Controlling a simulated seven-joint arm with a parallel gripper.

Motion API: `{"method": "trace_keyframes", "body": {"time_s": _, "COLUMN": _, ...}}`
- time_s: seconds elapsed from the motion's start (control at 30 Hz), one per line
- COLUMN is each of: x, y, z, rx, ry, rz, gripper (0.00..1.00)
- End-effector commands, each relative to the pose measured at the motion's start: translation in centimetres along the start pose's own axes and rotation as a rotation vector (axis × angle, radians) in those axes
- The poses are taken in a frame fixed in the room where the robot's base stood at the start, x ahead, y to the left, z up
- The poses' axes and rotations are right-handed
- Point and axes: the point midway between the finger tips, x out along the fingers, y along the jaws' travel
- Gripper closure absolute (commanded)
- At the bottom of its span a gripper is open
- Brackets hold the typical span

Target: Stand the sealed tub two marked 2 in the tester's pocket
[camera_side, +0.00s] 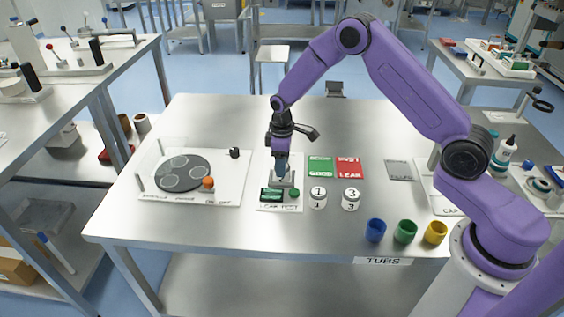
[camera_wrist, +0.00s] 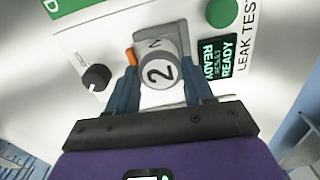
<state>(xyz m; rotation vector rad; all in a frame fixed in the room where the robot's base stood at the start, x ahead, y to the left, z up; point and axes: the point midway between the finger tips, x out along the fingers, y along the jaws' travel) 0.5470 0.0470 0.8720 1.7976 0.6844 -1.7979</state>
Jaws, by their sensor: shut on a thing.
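My gripper (camera_side: 283,172) points down over the leak tester (camera_side: 292,207). In the wrist view its blue fingers (camera_wrist: 165,85) are shut on the tub marked 2 (camera_wrist: 158,73), one on each side. The tub is a pale cylinder with a black 2 on its lid. It is at the tester's grey metal block (camera_side: 284,184), which also shows in the wrist view (camera_wrist: 155,24). I cannot tell whether the tub rests in the pocket or is still above it. In the side view the fingers mostly hide the tub.
The tester has a READY display (camera_wrist: 217,57), a green button (camera_wrist: 222,13) and a black knob (camera_wrist: 96,78). Tubs 1 (camera_side: 318,198) and 3 (camera_side: 350,200) stand to its right. Behind them lie a green card (camera_side: 320,166) and red card (camera_side: 349,168). A turntable (camera_side: 182,173) is left.

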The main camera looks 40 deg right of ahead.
Motion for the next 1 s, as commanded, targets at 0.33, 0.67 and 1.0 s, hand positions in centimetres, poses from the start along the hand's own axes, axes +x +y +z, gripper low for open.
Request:
{"method": "trace_keyframes", "body": {"time_s": 0.33, "x": 0.3, "y": 0.0, "z": 0.0, "rx": 0.0, "ry": -0.001, "rz": 0.0, "gripper": 0.75}}
{"method": "trace_keyframes", "body": {"time_s": 0.67, "x": 0.2, "y": 0.0, "z": 0.0, "rx": 0.0, "ry": 0.0, "rz": 0.0, "gripper": 0.23}}
{"method": "trace_keyframes", "body": {"time_s": 1.0, "x": -3.2, "y": 0.1, "z": -0.1, "rx": 0.001, "ry": 0.004, "rz": 0.003, "gripper": 0.23}}
